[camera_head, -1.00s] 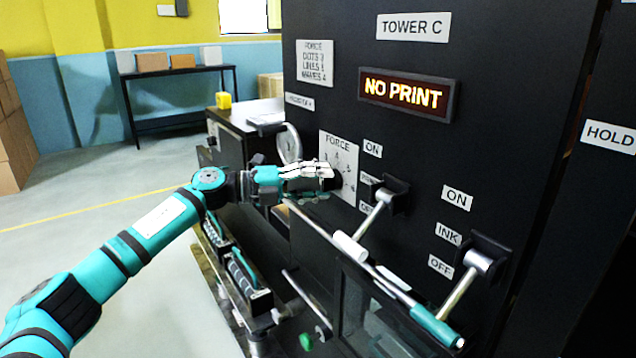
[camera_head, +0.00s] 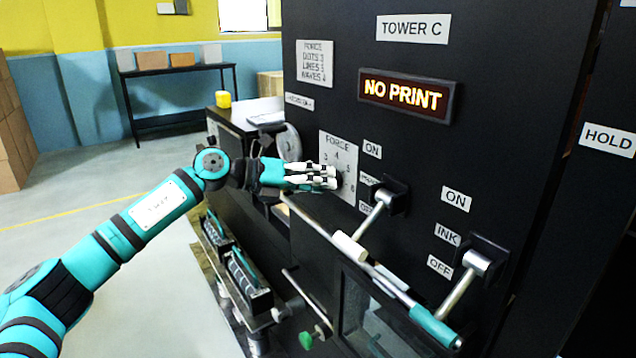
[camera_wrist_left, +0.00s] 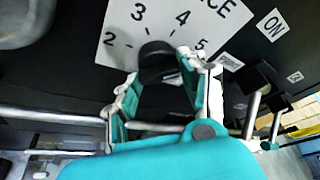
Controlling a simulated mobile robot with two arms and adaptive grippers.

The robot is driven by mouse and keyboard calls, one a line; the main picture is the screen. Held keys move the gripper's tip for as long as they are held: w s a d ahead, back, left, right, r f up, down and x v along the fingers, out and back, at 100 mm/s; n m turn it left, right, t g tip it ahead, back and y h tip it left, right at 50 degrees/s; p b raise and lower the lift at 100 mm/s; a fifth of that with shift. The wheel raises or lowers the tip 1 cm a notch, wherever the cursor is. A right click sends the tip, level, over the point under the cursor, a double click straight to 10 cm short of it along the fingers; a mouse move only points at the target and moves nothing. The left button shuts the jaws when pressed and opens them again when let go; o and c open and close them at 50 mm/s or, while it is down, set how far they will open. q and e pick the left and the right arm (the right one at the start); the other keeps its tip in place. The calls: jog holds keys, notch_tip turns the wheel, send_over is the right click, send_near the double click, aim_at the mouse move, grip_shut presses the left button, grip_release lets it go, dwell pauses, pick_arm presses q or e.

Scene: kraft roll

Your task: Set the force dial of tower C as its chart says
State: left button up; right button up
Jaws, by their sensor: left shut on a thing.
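The black tower C has a white force dial plate (camera_head: 338,150) with numbers around a black knob. My left gripper (camera_head: 330,178) reaches the knob from the left and hides part of it in the head view. In the left wrist view the black knob (camera_wrist_left: 158,62) sits between the fingertips of my left gripper (camera_wrist_left: 165,78), which is shut on it. The numbers 2 to 5 show on the plate (camera_wrist_left: 120,45) there. The chart (camera_head: 315,64) above reads DOTS, LINES and WAVES, with small, blurred numbers. My right gripper is not in view.
A lit NO PRINT sign (camera_head: 407,95) is right of the chart. An impression lever (camera_head: 370,218) and an ink lever (camera_head: 462,290) stick out right of the dial. A handwheel (camera_head: 289,142) stands left of it. Open floor lies at the left.

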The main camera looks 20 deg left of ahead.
pick_arm(q)
jog(key=shift+f, duration=0.2)
jog(key=o, duration=1.2)
jog(key=shift+r, duration=0.1)
jog(key=shift+c, duration=0.2)
jog(key=v, duration=1.2)
